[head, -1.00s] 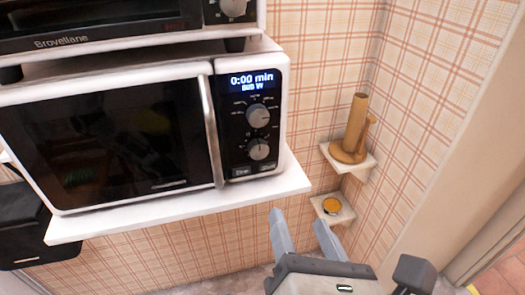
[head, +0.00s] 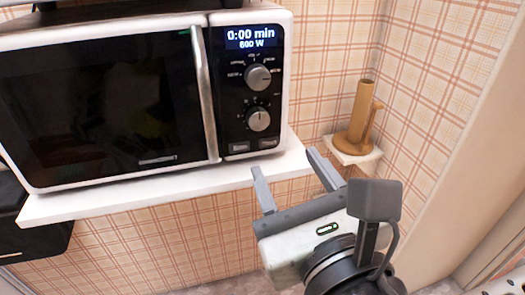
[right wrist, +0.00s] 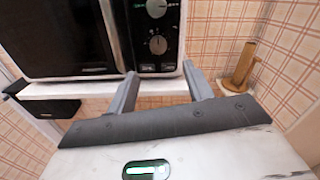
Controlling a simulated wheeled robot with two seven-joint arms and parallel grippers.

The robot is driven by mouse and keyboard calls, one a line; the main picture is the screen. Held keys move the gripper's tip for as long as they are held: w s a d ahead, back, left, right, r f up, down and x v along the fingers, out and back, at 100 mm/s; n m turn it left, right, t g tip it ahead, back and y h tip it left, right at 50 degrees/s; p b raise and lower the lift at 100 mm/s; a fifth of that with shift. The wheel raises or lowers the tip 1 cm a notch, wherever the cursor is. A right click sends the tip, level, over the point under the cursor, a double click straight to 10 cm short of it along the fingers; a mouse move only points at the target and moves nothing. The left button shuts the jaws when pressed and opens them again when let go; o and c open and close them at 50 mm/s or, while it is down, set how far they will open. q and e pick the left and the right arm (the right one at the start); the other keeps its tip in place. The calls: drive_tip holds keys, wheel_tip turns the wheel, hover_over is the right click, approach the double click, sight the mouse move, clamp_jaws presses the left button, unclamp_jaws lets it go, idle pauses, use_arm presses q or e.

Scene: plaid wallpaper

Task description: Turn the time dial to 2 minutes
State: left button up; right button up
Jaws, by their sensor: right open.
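The white microwave (head: 284,90) with a dark door stands on a white shelf; its display (head: 252,37) reads 0:00 min and 600 W or 800 W, the first digit being hard to tell. Two round grey dials sit below it, the upper dial (head: 258,77) and the lower dial (head: 259,119). Which one is the time dial I cannot tell from the small labels. My right gripper (head: 289,172) is open and empty, below and slightly right of the dials, apart from the microwave. In the right wrist view the lower dial (right wrist: 158,45) shows above and between the fingers. My left gripper is not in view.
The white shelf (head: 160,186) has its front edge just left of my right gripper. A wooden holder (head: 358,120) stands on a small corner shelf (head: 358,160) to the right. A plaid wall lies behind.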

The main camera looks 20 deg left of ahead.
sight(260, 122)
drive_tip(key=b+x, duration=0.1)
drive_tip(key=x, duration=0.9)
drive_tip(key=shift+w+a+r, duration=0.1)
drive_tip(key=shift+w+a, duration=0.1)
drive_tip(key=shift+a, duration=0.15)
drive_tip(key=c, duration=1)
